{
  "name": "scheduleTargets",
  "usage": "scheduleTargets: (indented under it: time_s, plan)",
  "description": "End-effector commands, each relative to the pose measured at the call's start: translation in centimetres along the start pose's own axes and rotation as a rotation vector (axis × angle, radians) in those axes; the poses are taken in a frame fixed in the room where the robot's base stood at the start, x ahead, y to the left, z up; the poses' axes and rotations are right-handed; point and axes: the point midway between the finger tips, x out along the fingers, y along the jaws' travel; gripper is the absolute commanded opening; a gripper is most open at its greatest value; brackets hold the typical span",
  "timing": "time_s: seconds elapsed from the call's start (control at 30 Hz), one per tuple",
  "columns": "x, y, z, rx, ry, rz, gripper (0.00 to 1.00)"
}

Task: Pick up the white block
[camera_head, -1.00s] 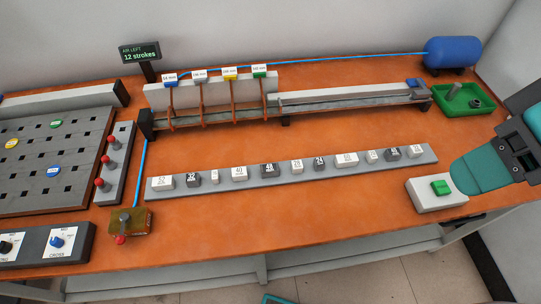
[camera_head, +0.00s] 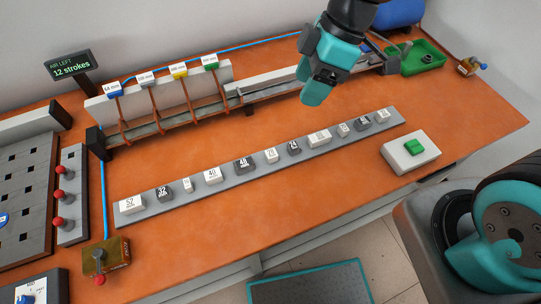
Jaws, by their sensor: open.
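Several white blocks with printed numbers sit in a row on a long grey strip (camera_head: 165,211), mixed with dark grey blocks. They include a wide white block at the left end (camera_head: 131,205), a narrow white block (camera_head: 187,185), a white block marked 40 (camera_head: 212,176), a wide white block (camera_head: 319,137) and a white block at the right end (camera_head: 382,116). Which one is meant cannot be told. My gripper (camera_head: 311,84), with teal fingers, is open and empty. It hangs above the table, behind the strip's right half in the picture, apart from the blocks.
A grey rail with labelled posts (camera_head: 165,98) runs along the back, partly behind my gripper. A box with a green button (camera_head: 410,151) stands right of the strip. A green tray (camera_head: 424,58) is at the back right. A lever box (camera_head: 106,258) stands front left.

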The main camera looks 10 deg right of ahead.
Motion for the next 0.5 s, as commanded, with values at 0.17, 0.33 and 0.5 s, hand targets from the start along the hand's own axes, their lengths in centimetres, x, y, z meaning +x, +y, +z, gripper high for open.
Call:
scheduleTargets:
  time_s: [0.17,0.33,0.5]
  plan:
    - [4.9,3.7,2.1,-0.243,-0.001,-0.019,0.60]
    - [7.0,5.0,3.1,-0.359,0.002,-0.022,0.60]
    - [9.5,5.0,3.2,-0.380,0.001,-0.028,0.60]
